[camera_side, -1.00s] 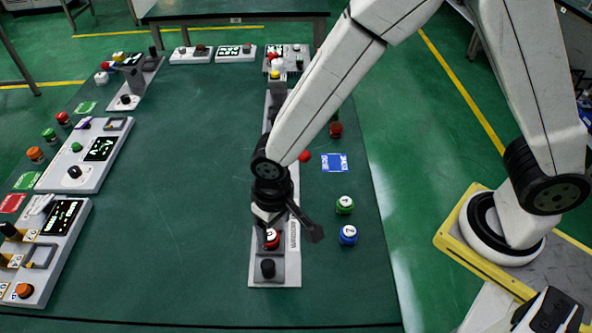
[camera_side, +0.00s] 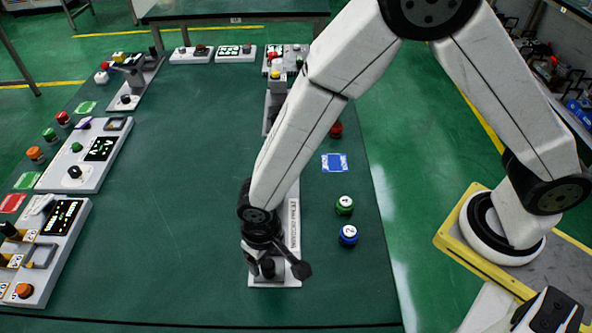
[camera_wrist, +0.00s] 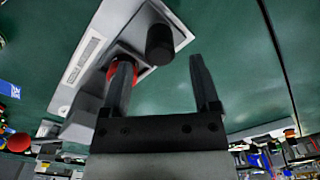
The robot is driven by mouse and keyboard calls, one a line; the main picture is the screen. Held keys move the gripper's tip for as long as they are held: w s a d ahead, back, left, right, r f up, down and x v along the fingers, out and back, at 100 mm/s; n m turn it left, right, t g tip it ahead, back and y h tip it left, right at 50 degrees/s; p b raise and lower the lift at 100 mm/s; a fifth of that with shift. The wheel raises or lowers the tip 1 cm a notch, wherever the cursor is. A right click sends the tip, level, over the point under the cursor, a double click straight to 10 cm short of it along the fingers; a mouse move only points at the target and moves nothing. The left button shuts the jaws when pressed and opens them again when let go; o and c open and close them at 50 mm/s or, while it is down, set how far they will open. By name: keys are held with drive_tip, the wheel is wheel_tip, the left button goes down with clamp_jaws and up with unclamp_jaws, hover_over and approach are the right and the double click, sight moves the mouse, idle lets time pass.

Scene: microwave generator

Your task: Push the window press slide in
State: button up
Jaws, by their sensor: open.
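The long pale window press unit (camera_side: 293,225) stands on the green table, partly hidden behind my arm in the side view. A black knob (camera_wrist: 159,43) rises from its near end, and the knob partly shows in the side view (camera_side: 267,269). A red round piece (camera_wrist: 113,70) sits on the unit next to the knob, partly behind my left finger. My gripper (camera_wrist: 160,60) is open and empty. In the wrist view, the knob lies in line with the finger gap, beyond the tips. I cannot tell whether a finger touches the unit. The slide itself is not clearly visible.
A green-topped can (camera_side: 344,205) and a blue can (camera_side: 348,235) stand right of the unit. A blue-and-white card (camera_side: 334,163) lies behind them. Control panels (camera_side: 85,155) line the left side. The table left of the unit is clear.

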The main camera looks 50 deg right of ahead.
sight(266, 263)
drive_tip(key=shift+f, duration=2.4)
drive_tip(key=shift+c, duration=0.2)
clamp_jaws()
